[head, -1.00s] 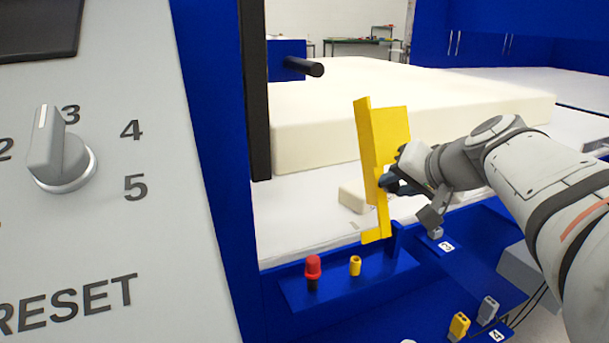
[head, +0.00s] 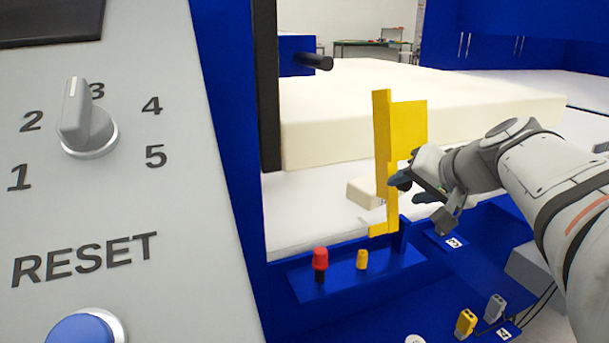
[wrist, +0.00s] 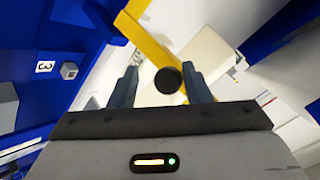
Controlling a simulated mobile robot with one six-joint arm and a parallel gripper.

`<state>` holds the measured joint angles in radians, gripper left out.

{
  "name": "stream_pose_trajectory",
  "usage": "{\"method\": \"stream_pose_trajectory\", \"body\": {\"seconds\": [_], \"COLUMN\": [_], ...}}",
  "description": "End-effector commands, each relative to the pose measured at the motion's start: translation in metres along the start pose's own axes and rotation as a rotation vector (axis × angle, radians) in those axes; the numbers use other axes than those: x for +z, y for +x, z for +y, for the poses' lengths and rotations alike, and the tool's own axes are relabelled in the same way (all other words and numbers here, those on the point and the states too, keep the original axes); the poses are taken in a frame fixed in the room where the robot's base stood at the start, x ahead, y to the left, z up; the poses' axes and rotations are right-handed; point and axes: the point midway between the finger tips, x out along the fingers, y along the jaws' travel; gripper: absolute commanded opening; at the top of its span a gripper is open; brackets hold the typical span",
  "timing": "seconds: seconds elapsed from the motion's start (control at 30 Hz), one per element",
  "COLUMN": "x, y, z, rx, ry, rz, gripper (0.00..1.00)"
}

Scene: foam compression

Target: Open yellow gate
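The yellow gate (head: 408,122) stands nearly upright at the edge of the blue frame in the head view, in front of the white foam block. It shows as a slanted yellow bar in the wrist view (wrist: 150,45). My gripper (head: 412,190) is just right of the gate's lower half. In the wrist view my gripper (wrist: 160,85) has its two dark fingers apart. A round black knob (wrist: 168,80) shows between them, nearer the right finger, with gaps visible on both sides. I cannot tell how deep the knob sits between the fingers.
A grey panel with a dial (head: 85,118) and a blue reset button (head: 85,330) fills the left. A red knob (head: 320,258) and a small yellow one (head: 362,259) stand on the blue ledge below the gate. A large foam block (head: 450,105) lies behind.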

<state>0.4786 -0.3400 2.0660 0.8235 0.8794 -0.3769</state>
Motion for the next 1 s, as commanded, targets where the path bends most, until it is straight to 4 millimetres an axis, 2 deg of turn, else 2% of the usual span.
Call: {"method": "stream_pose_trajectory", "body": {"seconds": [0.1, 0.37, 0.8, 1.0], "x": [0.0, -0.004, -0.047, -0.056], "y": [0.0, -0.004, -0.051, -0.061], "z": [0.0, -0.004, -0.047, -0.056], "rx": [0.001, -0.002, -0.001, -0.001], "ry": [0.0, -0.001, -0.002, -0.001], "rz": [0.002, 0.007, 0.007, 0.004], "gripper": [0.49, 0.49, 0.49, 0.49]}}
